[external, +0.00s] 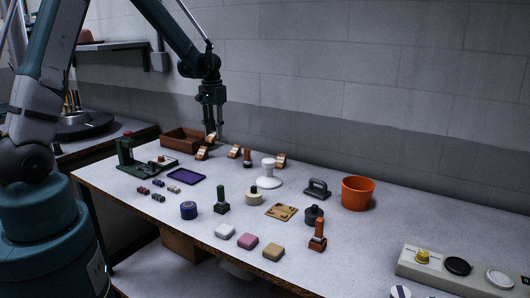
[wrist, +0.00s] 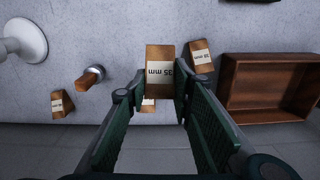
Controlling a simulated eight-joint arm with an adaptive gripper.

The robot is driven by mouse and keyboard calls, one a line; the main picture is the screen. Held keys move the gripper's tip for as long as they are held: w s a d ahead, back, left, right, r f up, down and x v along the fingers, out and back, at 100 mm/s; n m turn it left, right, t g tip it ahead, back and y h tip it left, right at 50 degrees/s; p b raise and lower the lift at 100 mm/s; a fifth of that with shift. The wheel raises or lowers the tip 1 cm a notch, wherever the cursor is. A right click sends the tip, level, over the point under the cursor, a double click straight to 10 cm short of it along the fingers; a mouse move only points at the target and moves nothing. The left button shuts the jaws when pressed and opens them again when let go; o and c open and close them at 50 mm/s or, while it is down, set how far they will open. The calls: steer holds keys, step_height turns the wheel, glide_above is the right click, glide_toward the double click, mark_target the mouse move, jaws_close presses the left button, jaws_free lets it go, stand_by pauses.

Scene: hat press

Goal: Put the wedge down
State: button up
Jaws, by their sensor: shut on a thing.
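My gripper (external: 211,128) points down near the back left of the table, beside the open wooden box. In the wrist view its fingers (wrist: 159,88) are shut on the sides of a wooden wedge (wrist: 160,72) with a white label reading "35 mm" upside down. The held wedge (external: 210,138) appears just above the table in the external view; its exact gap cannot be told. Similar labelled wedges stand nearby: one close to the box (wrist: 200,56), one partly hidden behind the held wedge (wrist: 149,105), and one farther off (wrist: 62,104).
The wooden box (wrist: 230,92) is right of my gripper in the wrist view. A wooden-handled tool (wrist: 90,77) and a white knobbed stand (external: 268,181) are near the wedges. An orange pot (external: 357,193) and several small items fill the table. Bare surface lies between the wedges.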

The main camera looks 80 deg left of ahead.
mark_target(187, 140)
steer(key=s+a, duration=0.6)
steer(key=a, duration=0.6)
steer(key=s+a, duration=0.6)
steer(key=a, duration=0.7)
steer(key=shift+s, duration=0.35)
steer(key=shift+f, duration=3.15)
steer(key=shift+f, duration=1.85)
steer(key=shift+f, duration=0.2)
